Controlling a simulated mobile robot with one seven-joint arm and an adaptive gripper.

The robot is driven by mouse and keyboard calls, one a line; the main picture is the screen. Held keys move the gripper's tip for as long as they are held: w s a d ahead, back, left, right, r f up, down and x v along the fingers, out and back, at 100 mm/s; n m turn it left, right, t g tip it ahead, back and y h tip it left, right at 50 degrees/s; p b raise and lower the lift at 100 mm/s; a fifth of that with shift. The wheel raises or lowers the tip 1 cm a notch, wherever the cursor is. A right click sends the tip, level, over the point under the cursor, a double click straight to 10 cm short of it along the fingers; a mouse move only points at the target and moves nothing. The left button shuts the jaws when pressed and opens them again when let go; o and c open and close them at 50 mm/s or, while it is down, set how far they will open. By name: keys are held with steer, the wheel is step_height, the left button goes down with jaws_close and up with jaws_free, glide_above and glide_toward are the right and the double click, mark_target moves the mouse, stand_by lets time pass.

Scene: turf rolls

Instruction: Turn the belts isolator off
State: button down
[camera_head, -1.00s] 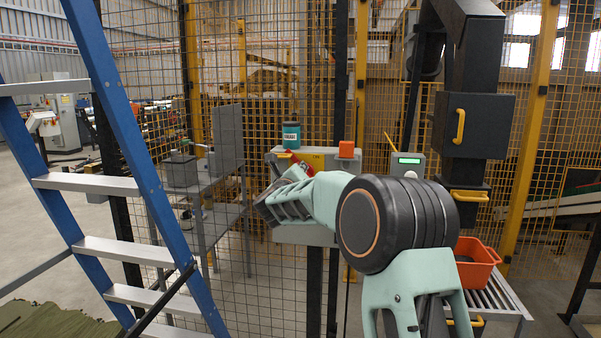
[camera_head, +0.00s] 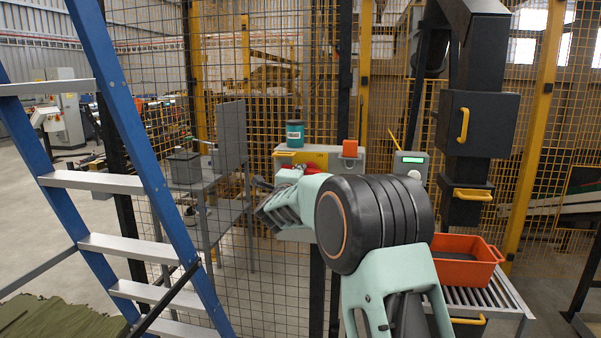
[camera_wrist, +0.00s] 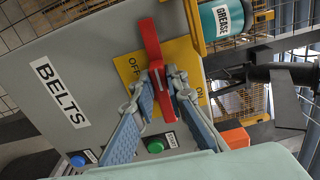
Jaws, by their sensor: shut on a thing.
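The belts isolator is a grey box (camera_wrist: 85,60) with a BELTS label and a yellow plate (camera_wrist: 185,50) marked OFF and ON. Its red handle (camera_wrist: 150,40) crosses the plate in the wrist view, with OFF to its left and ON to its right. My gripper (camera_wrist: 160,82) is shut on the handle, one finger on each side. In the head view the box's yellow plate (camera_head: 313,158) shows above my wrist. My arm hides much of the box front and handle there.
A green button (camera_wrist: 155,146) and a blue button (camera_wrist: 77,160) sit on the box near my fingers. A grease tin (camera_head: 294,133) and an orange block (camera_head: 350,148) are on top. A blue ladder (camera_head: 140,130) stands left; an orange crate (camera_head: 465,270) is lower right.

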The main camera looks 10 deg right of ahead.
steer(key=shift+f+n, duration=0.15)
steer(key=shift+n, duration=0.15)
stand_by(0.4)
steer(key=c, duration=1.9)
jaws_free()
steer(key=shift+c, duration=0.2)
steer(key=shift+s, duration=0.1)
steer(key=v, duration=1.2)
